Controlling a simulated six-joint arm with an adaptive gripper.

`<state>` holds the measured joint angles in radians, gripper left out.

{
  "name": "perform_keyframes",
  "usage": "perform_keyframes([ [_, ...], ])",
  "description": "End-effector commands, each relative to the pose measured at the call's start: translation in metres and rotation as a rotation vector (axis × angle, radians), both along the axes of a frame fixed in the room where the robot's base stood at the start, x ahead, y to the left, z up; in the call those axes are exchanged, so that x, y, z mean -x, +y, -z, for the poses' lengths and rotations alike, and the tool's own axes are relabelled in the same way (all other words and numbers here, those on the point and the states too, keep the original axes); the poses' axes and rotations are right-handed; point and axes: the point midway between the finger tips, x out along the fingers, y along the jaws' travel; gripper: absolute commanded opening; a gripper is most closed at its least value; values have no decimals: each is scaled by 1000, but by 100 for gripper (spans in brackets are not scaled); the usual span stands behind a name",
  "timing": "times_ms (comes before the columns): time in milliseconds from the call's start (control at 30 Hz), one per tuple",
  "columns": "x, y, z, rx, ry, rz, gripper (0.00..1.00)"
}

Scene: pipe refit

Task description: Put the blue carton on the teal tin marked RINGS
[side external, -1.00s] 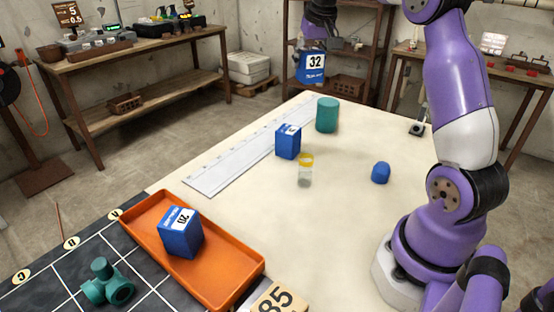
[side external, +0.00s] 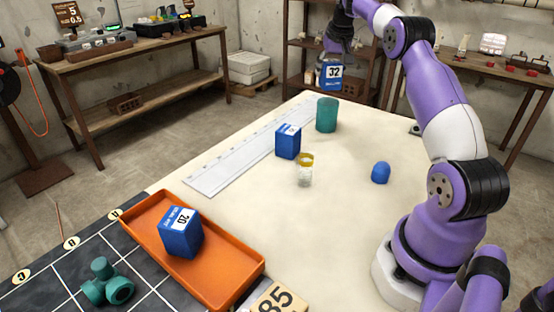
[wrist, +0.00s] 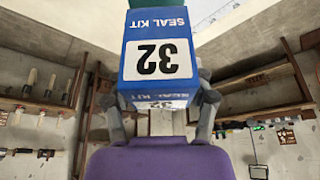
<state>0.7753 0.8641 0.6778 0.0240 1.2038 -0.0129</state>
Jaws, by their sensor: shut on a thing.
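My gripper (side external: 334,58) is shut on a blue carton (side external: 331,76) marked 32. The carton hangs upright in the air near the table's far end. In the wrist view the same carton (wrist: 158,58) sits between the fingers, with SEAL KIT on its face. The teal tin (side external: 326,115) stands upright on the table; no RINGS marking can be read. In the side view the carton appears just above the tin, with a gap between them; how far behind it is I cannot tell. A bit of teal shows at the top of the wrist view.
Another blue carton (side external: 288,142) stands by the white ruler (side external: 240,157). A yellow-topped jar (side external: 304,170) and a blue lump (side external: 380,173) stand nearby. An orange tray (side external: 233,287) holds a carton marked 20 (side external: 181,235). A teal pipe fitting (side external: 106,284) lies at front left.

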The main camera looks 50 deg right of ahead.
Motion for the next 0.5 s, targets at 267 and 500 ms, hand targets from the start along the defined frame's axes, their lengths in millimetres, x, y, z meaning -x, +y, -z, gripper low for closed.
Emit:
perform_keyframes([
  [267, 1, -2, 35, -1, 1, 0, 21],
  [500, 0, -2, 41, 1, -1, 0, 21],
])
